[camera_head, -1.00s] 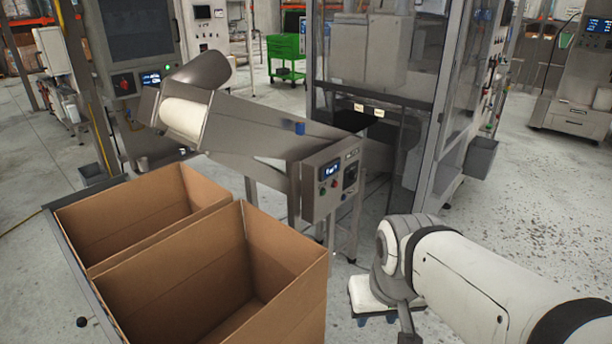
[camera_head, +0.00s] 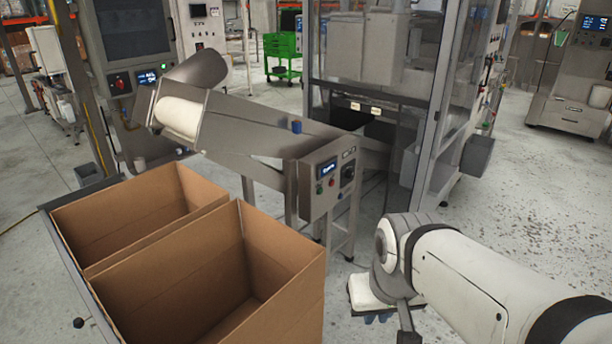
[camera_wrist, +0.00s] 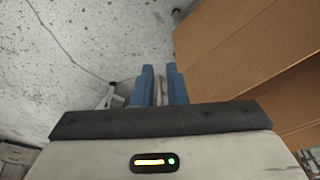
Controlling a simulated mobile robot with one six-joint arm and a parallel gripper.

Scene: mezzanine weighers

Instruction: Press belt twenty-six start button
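The control box (camera_head: 326,182) is fixed to the side of an inclined metal belt conveyor (camera_head: 240,135). It carries a small lit display (camera_head: 328,168), a green button (camera_head: 319,189), a red button (camera_head: 331,182) and a dark round knob (camera_head: 347,174). The belt number is not readable. My gripper (camera_head: 377,317) hangs low in front and to the right of the box, clear of it, mostly hidden under my wrist. In the wrist view, two blue fingers (camera_wrist: 161,84) stand apart with a narrow gap and point toward the floor. No button shows between them.
Two open cardboard boxes (camera_head: 310,285) stand to the left, near the control box; cardboard also fills the right of the wrist view (camera_wrist: 225,50). A glass-sided machine (camera_head: 425,130) stands behind the conveyor. The speckled floor (camera_head: 530,230) at the right is clear.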

